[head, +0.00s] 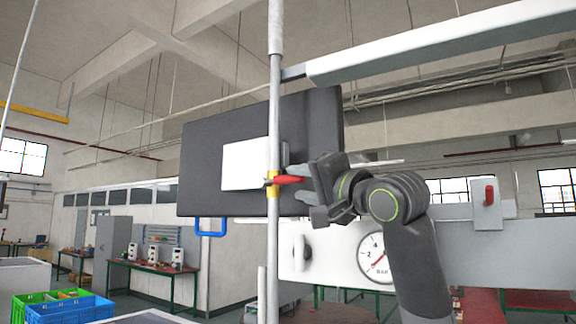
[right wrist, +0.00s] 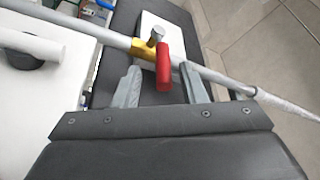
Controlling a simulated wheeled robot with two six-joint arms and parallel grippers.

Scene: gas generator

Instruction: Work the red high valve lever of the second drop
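The red valve lever (head: 289,179) sits on a yellow valve body (head: 273,186) on the upright grey pipe (head: 275,120). It points right, toward my right gripper (head: 314,188). In the right wrist view the red lever (right wrist: 163,70) lies between the two grey fingers of my right gripper (right wrist: 164,78), with a gap on each side. The fingers are apart and grip nothing. The yellow valve body (right wrist: 143,48) and the pipe (right wrist: 215,74) show just beyond the fingertips. My left gripper is not in view.
A dark panel (head: 220,130) with a white plate (head: 245,164) stands behind the pipe. A pressure gauge (head: 376,256) is below my right gripper. Another red lever (head: 489,195) is at the right. A white beam (head: 440,42) crosses above.

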